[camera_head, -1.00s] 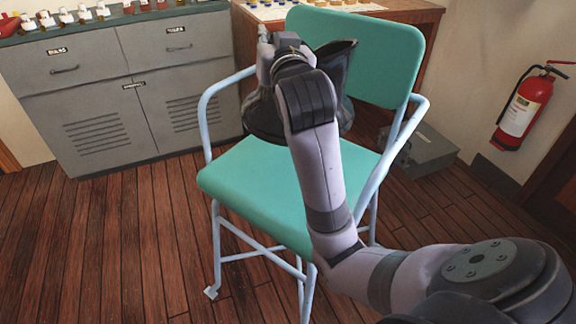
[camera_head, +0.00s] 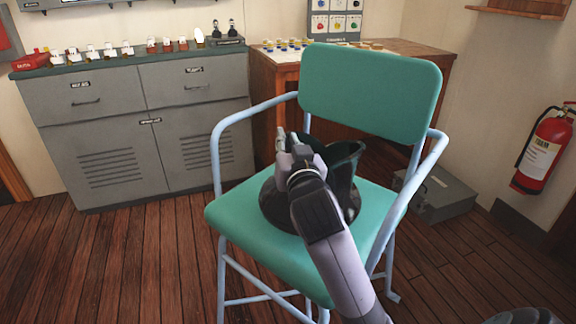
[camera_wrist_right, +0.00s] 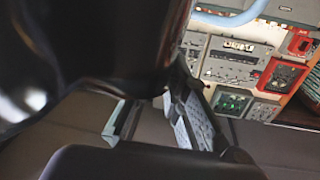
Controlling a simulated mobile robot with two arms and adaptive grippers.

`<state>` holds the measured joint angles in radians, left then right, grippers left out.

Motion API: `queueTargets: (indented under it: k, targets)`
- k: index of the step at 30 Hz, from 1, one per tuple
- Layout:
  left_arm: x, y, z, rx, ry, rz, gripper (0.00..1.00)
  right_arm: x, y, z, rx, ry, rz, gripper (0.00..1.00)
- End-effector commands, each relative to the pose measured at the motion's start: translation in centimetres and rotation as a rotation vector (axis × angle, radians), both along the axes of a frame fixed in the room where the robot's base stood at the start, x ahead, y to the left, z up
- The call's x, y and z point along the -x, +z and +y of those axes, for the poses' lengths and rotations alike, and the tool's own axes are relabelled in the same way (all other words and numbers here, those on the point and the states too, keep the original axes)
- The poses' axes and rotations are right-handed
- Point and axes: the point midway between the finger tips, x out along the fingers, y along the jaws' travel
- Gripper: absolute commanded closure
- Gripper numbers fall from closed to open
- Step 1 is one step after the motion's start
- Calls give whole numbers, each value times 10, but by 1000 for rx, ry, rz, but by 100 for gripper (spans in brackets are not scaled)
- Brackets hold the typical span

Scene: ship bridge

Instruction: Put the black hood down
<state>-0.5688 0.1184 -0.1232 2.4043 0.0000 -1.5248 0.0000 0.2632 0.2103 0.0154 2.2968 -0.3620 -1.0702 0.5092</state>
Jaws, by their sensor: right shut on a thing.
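The black hood (camera_head: 343,178) is a dark, flared piece with a wide base and an open, raised top. It is over the seat of the green chair (camera_head: 245,232). Its base looks to be on or very close to the seat; I cannot tell whether it touches. My right gripper (camera_head: 287,142) is shut on the hood at its upper left, and my arm hides part of the hood. In the right wrist view the hood (camera_wrist_right: 95,45) fills the upper left, dark and close.
The chair has pale blue tube armrests (camera_head: 428,165) on both sides and a green backrest (camera_head: 370,92) behind the hood. A grey cabinet (camera_head: 140,135) stands at left, a wooden desk (camera_head: 270,85) behind. A grey box (camera_head: 440,195) and a red extinguisher (camera_head: 545,150) are at right.

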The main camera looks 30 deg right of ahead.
Motion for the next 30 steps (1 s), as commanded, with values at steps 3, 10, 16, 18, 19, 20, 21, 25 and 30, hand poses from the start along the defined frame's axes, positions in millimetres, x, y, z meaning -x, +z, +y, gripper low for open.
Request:
queueTargets:
  k: [3, 10, 16, 18, 19, 20, 21, 25, 30]
  targets:
    - [3, 8, 1, 0, 0, -4, 60, 0, -5, 0, 5, 0, -6, 100]
    - [6, 11, 1, 0, 1, -9, 60, 0, -27, 0, 4, -1, -3, 100]
    - [6, 6, 1, 0, 1, -9, 60, 1, -42, 0, 5, -1, -4, 100]
    - [6, 6, 1, 0, 1, -9, 60, 1, -41, 0, 5, 0, -6, 100]
    - [6, 6, 1, 0, 1, -9, 60, 1, -41, 0, 5, 0, -6, 100]
    - [6, 6, 1, 0, 1, -9, 60, 1, -41, 0, 5, 0, -6, 100]
    - [6, 6, 1, 0, 1, -9, 60, 1, -41, 0, 4, 0, -5, 100]
    - [6, 5, 1, 0, 1, -9, 60, 0, -46, 0, 0, 0, -1, 85]
    - [6, 5, 1, 0, 1, -9, 60, 0, -45, 0, 2, 0, -1, 74]
